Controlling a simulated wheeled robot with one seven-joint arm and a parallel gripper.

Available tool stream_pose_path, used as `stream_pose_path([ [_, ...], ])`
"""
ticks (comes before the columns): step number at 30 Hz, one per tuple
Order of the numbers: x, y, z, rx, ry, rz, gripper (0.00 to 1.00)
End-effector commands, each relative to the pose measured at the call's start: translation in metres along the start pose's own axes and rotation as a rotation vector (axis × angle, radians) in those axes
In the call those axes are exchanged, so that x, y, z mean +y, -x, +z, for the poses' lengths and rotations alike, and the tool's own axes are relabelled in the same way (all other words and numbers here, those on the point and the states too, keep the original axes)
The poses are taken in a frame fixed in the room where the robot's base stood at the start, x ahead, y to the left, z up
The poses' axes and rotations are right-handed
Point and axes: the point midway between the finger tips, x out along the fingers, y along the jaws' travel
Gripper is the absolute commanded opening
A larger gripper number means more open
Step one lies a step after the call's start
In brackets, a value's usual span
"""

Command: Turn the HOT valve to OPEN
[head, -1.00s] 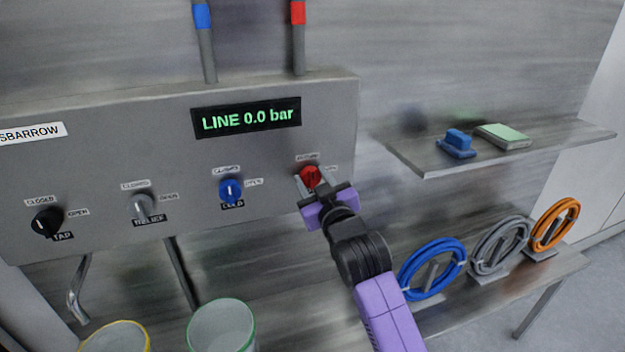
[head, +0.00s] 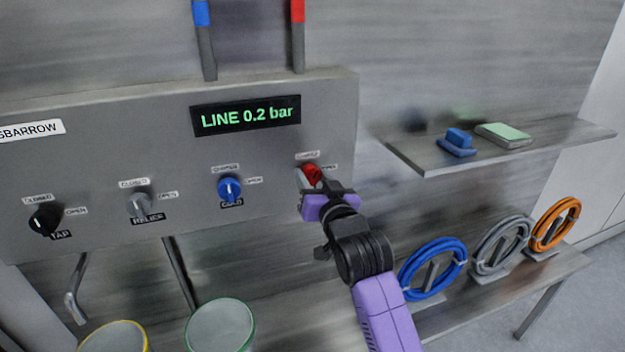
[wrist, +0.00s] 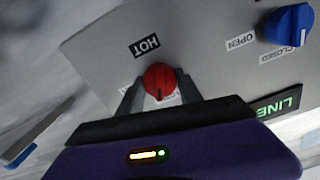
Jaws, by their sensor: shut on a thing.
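The red HOT valve knob (head: 311,172) is at the right end of the grey panel. In the wrist view the knob (wrist: 158,78) sits between the two fingers of my gripper (wrist: 160,92), which is shut on it. The knob's pale mark points down in that view, toward my palm. The HOT label (wrist: 145,46) is clear above it there. A pale label behind the knob is mostly hidden by the fingers. In the head view my gripper (head: 311,182) covers the lower part of the valve. The display (head: 246,116) reads LINE 0.2 bar.
The blue COLD knob (head: 229,188) is left of the HOT valve, then the grey RELIEF knob (head: 140,204) and black TAP knob (head: 45,220). A shelf (head: 430,165) juts out at right. Coiled hoses (head: 432,270) stand below it. Buckets (head: 220,325) stand below the panel.

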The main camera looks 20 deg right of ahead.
Motion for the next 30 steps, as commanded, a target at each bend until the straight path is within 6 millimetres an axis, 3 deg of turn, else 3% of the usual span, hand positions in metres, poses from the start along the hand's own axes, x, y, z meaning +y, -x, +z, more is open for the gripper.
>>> stream_pose_path([
  [30, 0.0014, 0.0002, 0.0017, -0.002, -0.923, 0.001, 0.02],
])
